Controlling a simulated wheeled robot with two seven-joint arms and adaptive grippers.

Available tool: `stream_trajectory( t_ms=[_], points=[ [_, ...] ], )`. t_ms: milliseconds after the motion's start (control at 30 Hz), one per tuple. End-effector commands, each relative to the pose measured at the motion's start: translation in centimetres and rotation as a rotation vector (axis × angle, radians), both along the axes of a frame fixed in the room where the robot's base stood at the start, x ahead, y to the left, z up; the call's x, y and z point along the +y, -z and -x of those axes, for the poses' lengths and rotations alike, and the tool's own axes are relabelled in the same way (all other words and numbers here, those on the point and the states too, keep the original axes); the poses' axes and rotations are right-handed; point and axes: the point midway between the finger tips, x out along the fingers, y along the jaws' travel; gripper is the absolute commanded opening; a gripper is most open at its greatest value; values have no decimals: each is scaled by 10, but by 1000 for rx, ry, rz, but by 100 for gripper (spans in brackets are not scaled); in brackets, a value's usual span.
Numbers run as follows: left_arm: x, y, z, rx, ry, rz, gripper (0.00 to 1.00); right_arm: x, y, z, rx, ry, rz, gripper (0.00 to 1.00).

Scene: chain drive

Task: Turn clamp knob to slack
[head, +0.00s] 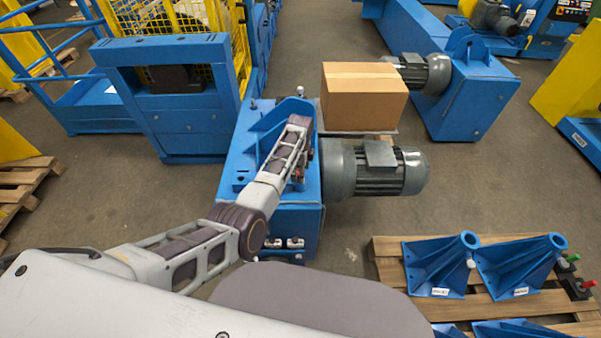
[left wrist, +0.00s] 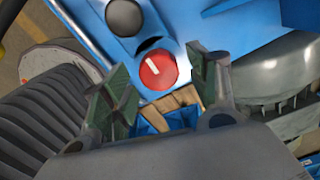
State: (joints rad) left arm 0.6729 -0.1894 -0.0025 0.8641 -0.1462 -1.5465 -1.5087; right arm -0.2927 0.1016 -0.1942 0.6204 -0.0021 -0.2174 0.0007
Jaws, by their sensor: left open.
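The clamp knob (left wrist: 158,70) is a round red knob with a white pointer line, on the blue machine housing. The line points to the upper left in the left wrist view. My left gripper (left wrist: 159,64) is open, with one green-padded finger on each side of the knob in that picture. I cannot tell whether the fingers touch it. In the head view my left gripper (head: 298,173) is at the right side of the blue machine (head: 235,160), and the knob is not clear there. My right gripper is not in view.
A dark round knob (left wrist: 124,17) sits just above the red one. A grey motor (head: 385,170) juts from the machine's right side, with a cardboard box (head: 363,100) behind it. A pallet (head: 395,262) with blue brackets (head: 435,265) stands at the right.

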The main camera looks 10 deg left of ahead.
Motion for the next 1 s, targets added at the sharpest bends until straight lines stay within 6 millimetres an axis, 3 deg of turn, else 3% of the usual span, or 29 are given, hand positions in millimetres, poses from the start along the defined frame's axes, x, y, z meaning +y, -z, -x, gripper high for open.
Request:
stream_trajectory(
  t_ms=[400, 767, 1000],
  points=[
    [0, 4, 0, 0, 0, 0, 59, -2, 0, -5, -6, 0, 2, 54],
    [0, 4, 0, 0, 0, 0, 14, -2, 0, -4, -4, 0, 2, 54],
    [0, 4, 0, 0, -9, 0, 14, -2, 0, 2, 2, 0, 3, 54]
  ],
)
